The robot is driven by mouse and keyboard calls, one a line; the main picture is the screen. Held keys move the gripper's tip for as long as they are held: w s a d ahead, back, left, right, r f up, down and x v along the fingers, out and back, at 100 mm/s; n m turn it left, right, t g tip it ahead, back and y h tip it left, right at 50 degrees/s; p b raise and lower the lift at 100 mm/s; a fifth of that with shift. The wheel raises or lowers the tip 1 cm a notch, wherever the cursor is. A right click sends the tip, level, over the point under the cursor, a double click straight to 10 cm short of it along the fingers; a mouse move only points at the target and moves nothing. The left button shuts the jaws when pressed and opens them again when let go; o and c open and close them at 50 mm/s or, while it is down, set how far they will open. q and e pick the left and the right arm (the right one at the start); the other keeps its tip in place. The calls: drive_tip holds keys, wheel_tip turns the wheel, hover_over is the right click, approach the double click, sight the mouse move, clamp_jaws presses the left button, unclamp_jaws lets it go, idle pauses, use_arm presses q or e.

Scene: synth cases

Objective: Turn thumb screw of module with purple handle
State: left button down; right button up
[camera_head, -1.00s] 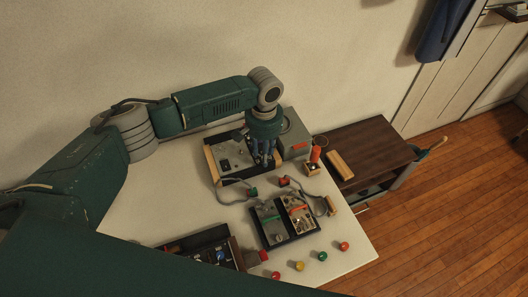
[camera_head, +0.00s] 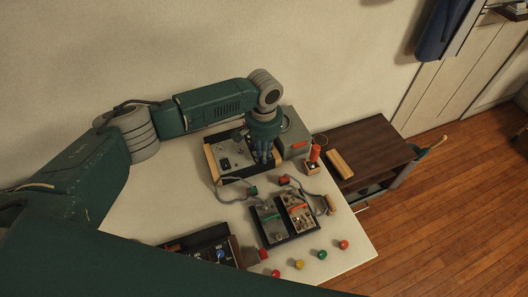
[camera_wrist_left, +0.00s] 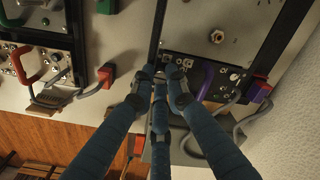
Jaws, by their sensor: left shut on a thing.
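The module (camera_wrist_left: 222,72) with the purple handle (camera_wrist_left: 205,82) is a dark panel with several small connectors. It sits in a black-framed case (camera_wrist_left: 156,35) in the left wrist view. In the head view the case (camera_head: 224,162) stands at the back of the table, and the purple handle cannot be made out. My left gripper (camera_head: 264,156) points down at the case's right part. In the left wrist view its blue fingers (camera_wrist_left: 160,84) come together at the module's end, left of the purple handle. They are shut on the thumb screw, which they mostly hide.
A grey box (camera_head: 294,132) stands right of the case. A second case (camera_head: 286,236) with green and orange handles lies in front. Cables with red and green plugs (camera_head: 253,191) lie between. Several coloured knobs (camera_head: 299,265) line the front edge. A brown cabinet (camera_head: 368,150) adjoins at right.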

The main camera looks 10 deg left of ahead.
use_arm(q)
drive_tip(key=m+p, duration=0.1)
drive_tip(key=m, duration=0.1)
drive_tip(key=shift+m, duration=0.3)
drive_tip(key=m+p, duration=0.1)
drive_tip(key=m, duration=0.2)
drive_tip(key=shift+d+m, duration=0.1)
drive_tip(key=shift+m, duration=0.2)
drive_tip(key=m, duration=0.4)
drive_tip(key=shift+m, duration=0.3)
drive_tip(key=m, duration=0.3)
drive_tip(key=shift+m+p, duration=0.3)
drive_tip(key=m, duration=0.3)
drive_tip(key=shift+m, duration=0.3)
drive_tip(key=m, duration=0.3)
drive_tip(key=shift+m+b, duration=0.3)
drive_tip(key=m, duration=0.5)
drive_tip(key=shift+b, duration=0.4)
drive_tip(key=shift+m, duration=1.4)
